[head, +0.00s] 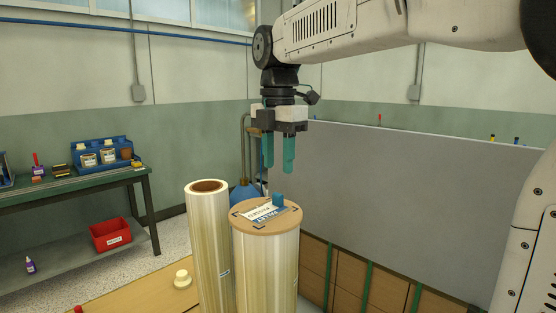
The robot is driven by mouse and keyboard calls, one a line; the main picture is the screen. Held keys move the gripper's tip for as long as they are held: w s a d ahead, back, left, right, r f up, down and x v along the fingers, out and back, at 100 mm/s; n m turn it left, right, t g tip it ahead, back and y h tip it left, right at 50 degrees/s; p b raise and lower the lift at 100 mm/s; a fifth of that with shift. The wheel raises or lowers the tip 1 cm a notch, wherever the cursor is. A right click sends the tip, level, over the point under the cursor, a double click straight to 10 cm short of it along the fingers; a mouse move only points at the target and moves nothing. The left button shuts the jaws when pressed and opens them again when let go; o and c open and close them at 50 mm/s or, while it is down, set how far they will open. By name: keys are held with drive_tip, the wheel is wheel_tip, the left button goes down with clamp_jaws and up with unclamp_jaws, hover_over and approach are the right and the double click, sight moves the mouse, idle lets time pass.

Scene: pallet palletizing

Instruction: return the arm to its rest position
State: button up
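My gripper (279,153) hangs from my arm near the middle of the head view, pointing down. Its two teal fingers are apart with a gap between them, and nothing shows between them. It is above a wide roll (265,266) with a flat brown top. A label card and a small blue block (278,200) lie on that top, below the fingers and apart from them.
A narrower wrapped roll (210,240) stands just left. A large grey panel (400,185) stands behind on the right. A green workbench (80,180) with a blue tray (102,154) and a red bin (111,235) is at the left. The space around my gripper looks clear.

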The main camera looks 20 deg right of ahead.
drive_tip(key=s+d+f+m, duration=0.1)
drive_tip(key=s+f+m, duration=0.7)
drive_tip(key=s+m, duration=0.3)
drive_tip(key=s+d+f+m+t, duration=0.1)
drive_tip(key=s+d+f+m, duration=0.1)
drive_tip(key=s+f+m, duration=0.6)
drive_tip(key=s+m, duration=0.3)
drive_tip(key=s, duration=0.3)
drive_tip(key=shift+f, duration=0.35)
